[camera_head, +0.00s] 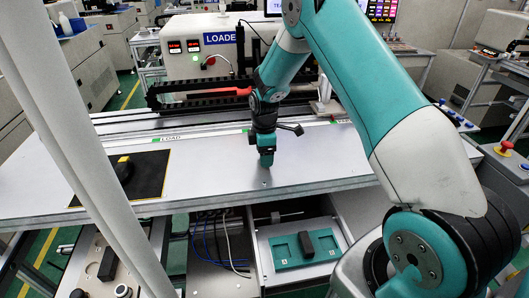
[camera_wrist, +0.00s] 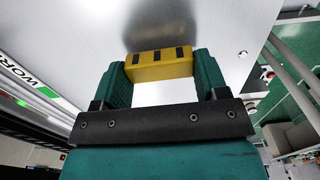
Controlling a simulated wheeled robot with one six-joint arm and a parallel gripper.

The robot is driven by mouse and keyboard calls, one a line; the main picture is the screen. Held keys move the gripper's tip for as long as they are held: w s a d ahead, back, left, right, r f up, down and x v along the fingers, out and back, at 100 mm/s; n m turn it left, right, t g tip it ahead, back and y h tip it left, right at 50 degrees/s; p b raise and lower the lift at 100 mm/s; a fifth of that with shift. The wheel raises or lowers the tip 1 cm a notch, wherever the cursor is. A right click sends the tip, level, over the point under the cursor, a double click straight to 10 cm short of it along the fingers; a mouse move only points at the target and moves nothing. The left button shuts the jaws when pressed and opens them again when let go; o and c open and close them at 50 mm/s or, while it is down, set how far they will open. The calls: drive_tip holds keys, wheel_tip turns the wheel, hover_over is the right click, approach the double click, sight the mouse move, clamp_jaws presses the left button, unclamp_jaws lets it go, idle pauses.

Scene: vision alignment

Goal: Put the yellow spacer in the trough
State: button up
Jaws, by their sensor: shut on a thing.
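My gripper (camera_head: 266,160) points down over the bare silver tabletop, right of the black mat. In the wrist view, my gripper (camera_wrist: 160,72) has its two teal fingers closed on the sides of the yellow spacer (camera_wrist: 160,64), a block with dark marks on its face. A blurred dark reflection or shadow lies on the metal beyond it. In the head view the spacer is hidden by the gripper. I cannot tell for sure which thing is the trough. A teal tray (camera_head: 283,254) with a dark block (camera_head: 306,244) in it sits in the open bay below the tabletop.
A black mat (camera_head: 150,182) with a yellow edge holds a black and yellow block (camera_head: 124,168) at the left. A dark rail (camera_head: 200,107) runs behind the tabletop. Another dark block (camera_head: 107,264) lies low at left. The tabletop (camera_head: 215,175) around my gripper is clear.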

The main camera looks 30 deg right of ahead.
drive_tip(key=shift+f, duration=0.35)
drive_tip(key=shift+f, duration=0.15)
drive_tip(key=o, duration=0.9)
